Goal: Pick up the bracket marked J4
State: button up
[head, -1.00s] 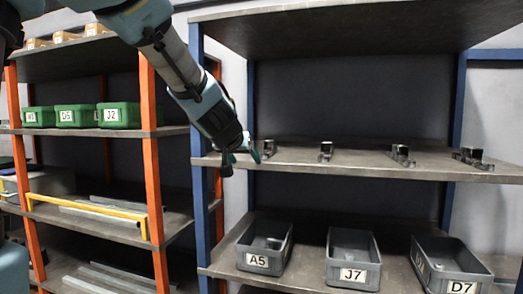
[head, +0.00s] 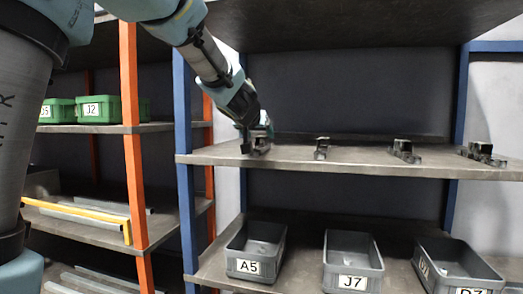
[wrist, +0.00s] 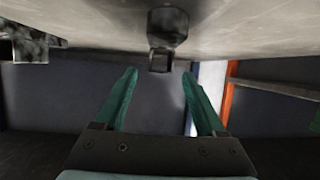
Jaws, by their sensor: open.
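Several dark metal brackets stand in a row on the middle shelf (head: 340,160); no J4 mark is legible on any of them. My gripper (head: 254,132) is at the leftmost bracket (head: 262,147) in the head view and partly hides it. In the wrist view my gripper (wrist: 159,73) is open, its two green fingers apart with nothing between them. A bracket (wrist: 167,30) with a square opening shows just beyond the fingertips, against the pale shelf surface. Other brackets stand to the right in the head view: one (head: 321,148), another (head: 404,151) and the far right one (head: 482,153).
Grey bins A5 (head: 251,267) and J7 (head: 352,282), and another at the right (head: 440,284), stand on the shelf below. A blue post (head: 184,200) bounds the rack on the left. Green bins (head: 100,120) stand on the orange rack. An upper shelf is overhead.

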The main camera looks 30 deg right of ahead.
aim_at(262, 138)
jog(key=b+x, duration=0.1)
jog(key=x, duration=0.4)
jog(key=shift+c, duration=0.4)
grip_shut()
dwell(0.4)
